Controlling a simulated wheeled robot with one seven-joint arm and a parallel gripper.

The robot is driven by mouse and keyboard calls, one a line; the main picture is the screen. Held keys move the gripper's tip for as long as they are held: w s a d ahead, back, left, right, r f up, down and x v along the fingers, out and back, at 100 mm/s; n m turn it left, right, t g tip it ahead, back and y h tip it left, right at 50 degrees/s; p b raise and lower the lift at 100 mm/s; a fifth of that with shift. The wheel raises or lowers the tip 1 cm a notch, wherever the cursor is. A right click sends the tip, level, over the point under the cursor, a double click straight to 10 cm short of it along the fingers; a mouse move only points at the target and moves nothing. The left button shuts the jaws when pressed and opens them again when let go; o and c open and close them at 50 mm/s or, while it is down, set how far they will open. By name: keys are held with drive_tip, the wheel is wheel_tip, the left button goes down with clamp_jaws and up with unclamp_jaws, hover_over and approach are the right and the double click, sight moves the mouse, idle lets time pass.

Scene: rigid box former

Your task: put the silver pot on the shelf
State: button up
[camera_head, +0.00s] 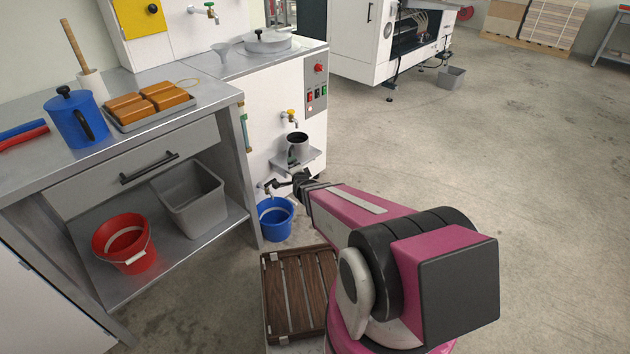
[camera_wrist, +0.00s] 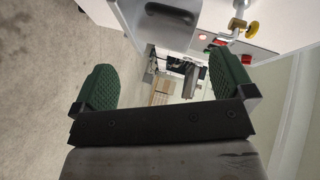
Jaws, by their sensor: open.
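A small silver pot (camera_head: 298,142) with a dark open top stands on a small metal bracket shelf (camera_head: 284,164) under the yellow-handled tap on the white machine. My gripper (camera_head: 281,173) is at the front left of this bracket, close below the pot; its fingertips are small and partly hidden by my arm. In the wrist view my gripper (camera_wrist: 163,72) is open, with two green pads wide apart and nothing between them. A rounded grey shape (camera_wrist: 170,22) at the top of that view may be the pot, but I cannot be sure.
A blue bucket (camera_head: 274,219) stands on the floor below the bracket, and a slatted wooden crate (camera_head: 299,300) lies in front. The steel table's lower shelf (camera_head: 170,251) holds a red bucket (camera_head: 124,243) and a grey bin (camera_head: 191,202). The floor to the right is free.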

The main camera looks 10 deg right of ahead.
drive_tip(key=s+d+r+n+g, duration=0.2)
drive_tip(key=s+r+n+g, duration=0.1)
drive_tip(key=s, duration=0.4)
drive_tip(key=s+d+r+n+g, duration=0.2)
drive_tip(key=s+r+n+g, duration=0.1)
drive_tip(key=s+n+g, duration=0.3)
drive_tip(key=s+d+r+n+g, duration=0.2)
drive_tip(key=s+n+g, duration=0.3)
drive_tip(key=s, duration=0.3)
drive_tip(key=shift+s+d+r+g, duration=0.2)
drive_tip(key=shift+s+r+g, duration=0.15)
drive_tip(key=shift+r+g, duration=0.25)
